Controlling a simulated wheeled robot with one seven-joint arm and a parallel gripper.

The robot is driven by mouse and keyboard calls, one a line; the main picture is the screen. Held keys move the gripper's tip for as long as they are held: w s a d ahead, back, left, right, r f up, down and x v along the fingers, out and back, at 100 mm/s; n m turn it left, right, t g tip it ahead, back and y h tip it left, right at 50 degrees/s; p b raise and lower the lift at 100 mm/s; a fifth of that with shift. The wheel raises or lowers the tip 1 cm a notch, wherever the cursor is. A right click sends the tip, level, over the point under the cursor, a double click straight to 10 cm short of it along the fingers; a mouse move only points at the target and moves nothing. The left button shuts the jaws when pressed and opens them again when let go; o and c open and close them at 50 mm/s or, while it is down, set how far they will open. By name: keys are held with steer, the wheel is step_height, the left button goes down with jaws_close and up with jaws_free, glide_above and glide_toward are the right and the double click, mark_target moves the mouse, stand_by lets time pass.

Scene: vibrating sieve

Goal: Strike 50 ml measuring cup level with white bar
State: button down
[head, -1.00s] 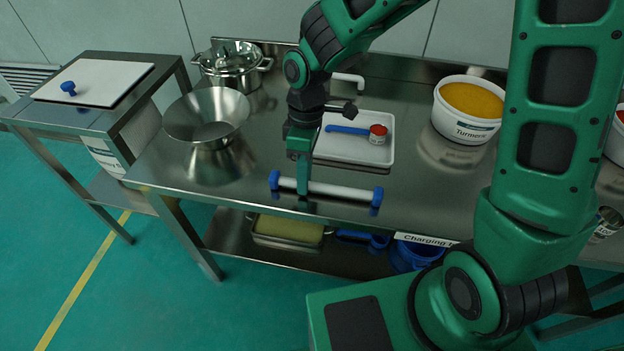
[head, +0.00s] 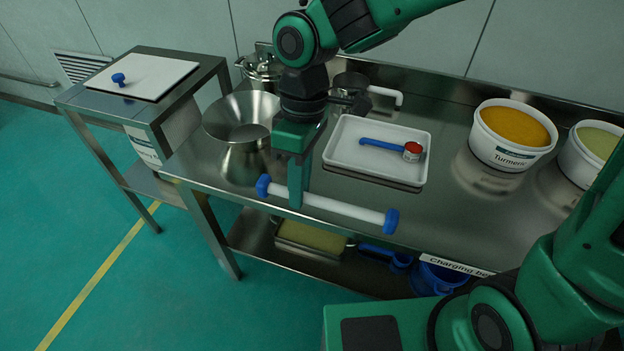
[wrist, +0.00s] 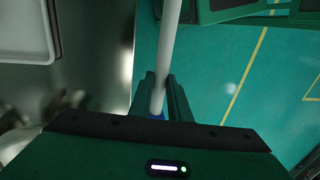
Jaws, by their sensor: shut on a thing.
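My gripper (head: 299,188) is shut on the white bar (head: 335,207), which has blue end caps. In the head view it grips the bar near its left end, at the front edge of the steel table. In the wrist view the bar (wrist: 169,55) runs up from between the fingers (wrist: 163,95). The measuring cup (head: 412,151) has a red filling and a blue handle. It lies on the white tray (head: 345,164) behind and right of my gripper. Its fill surface is too small to judge. The wrist view shows only part of the tray (wrist: 22,58).
A metal funnel (head: 243,122) stands left of my gripper, close to the arm. A tub labelled Turmeric (head: 510,136) and a tub of pale powder (head: 594,155) stand at the right. A bent white pipe (head: 386,94) is behind the tray. A side table (head: 93,98) is at the left.

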steer(key=shift+w+d+f+n+h, duration=0.35)
steer(key=shift+w+d+f+n, duration=1.3)
steer(key=shift+w+d, duration=1.55)
steer(key=shift+w+d+f+n+h, duration=0.4)
steer(key=shift+w+d+f+n, duration=0.4)
steer(key=shift+w+d+n, duration=2)
steer(key=shift+w+d+f+n+h, duration=0.35)
steer(key=shift+w+d+f+n, duration=1.05)
steer(key=shift+w+d, duration=2.15)
steer(key=shift+s+d+r, duration=0.1)
steer(key=shift+s+d, duration=0.65)
steer(key=shift+s, duration=0.2)
steer(key=shift+s+d+r, duration=0.1)
steer(key=shift+s+d, duration=0.65)
steer(key=shift+s, duration=0.25)
steer(key=shift+s+d+r, duration=0.1)
steer(key=shift+s+d, duration=0.65)
steer(key=shift+s, duration=0.2)
steer(key=shift+v, duration=1.75)
steer(key=shift+w+a, duration=0.1)
steer(key=shift+w, duration=0.05)
